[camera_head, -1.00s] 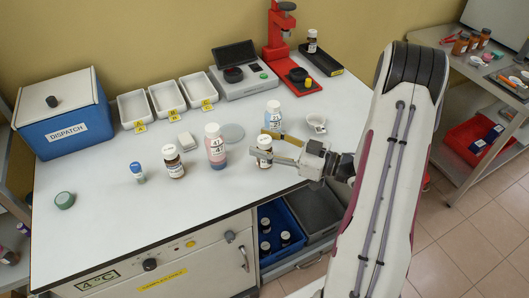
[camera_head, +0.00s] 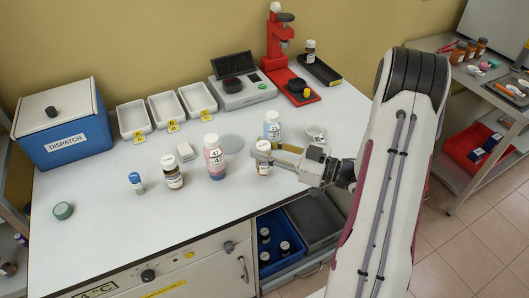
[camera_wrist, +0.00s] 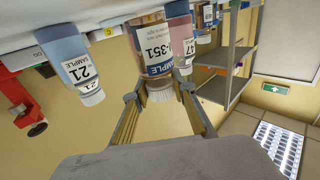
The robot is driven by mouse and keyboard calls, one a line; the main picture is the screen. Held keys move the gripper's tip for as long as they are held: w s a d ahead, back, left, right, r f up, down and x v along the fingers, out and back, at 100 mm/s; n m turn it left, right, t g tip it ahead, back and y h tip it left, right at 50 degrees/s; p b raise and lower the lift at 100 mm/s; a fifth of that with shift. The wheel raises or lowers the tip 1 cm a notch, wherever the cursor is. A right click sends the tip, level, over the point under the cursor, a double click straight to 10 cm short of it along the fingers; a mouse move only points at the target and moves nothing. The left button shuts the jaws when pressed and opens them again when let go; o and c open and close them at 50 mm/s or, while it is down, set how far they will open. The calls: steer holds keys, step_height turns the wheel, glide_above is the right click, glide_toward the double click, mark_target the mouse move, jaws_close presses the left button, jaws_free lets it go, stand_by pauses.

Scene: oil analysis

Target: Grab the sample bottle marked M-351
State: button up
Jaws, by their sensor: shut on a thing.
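The sample bottle marked 351 (camera_head: 263,165) is brown with a white label and white cap. It stands upright on the white bench. My gripper (camera_head: 263,152) is shut on it near the cap, reaching in from the right. In the wrist view, which is upside down, the bottle (camera_wrist: 155,48) shows "351" on its label. Its white cap lies between the fingers of my gripper (camera_wrist: 159,95). Part of the bottle is hidden behind the fingers in the head view.
A blue sample bottle (camera_head: 272,130) marked 21 stands close behind. A pink sample bottle (camera_head: 215,165) and a brown bottle (camera_head: 173,176) stand to the left. The front left bench is mostly clear.

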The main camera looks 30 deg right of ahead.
steer(key=shift+r, duration=4.2)
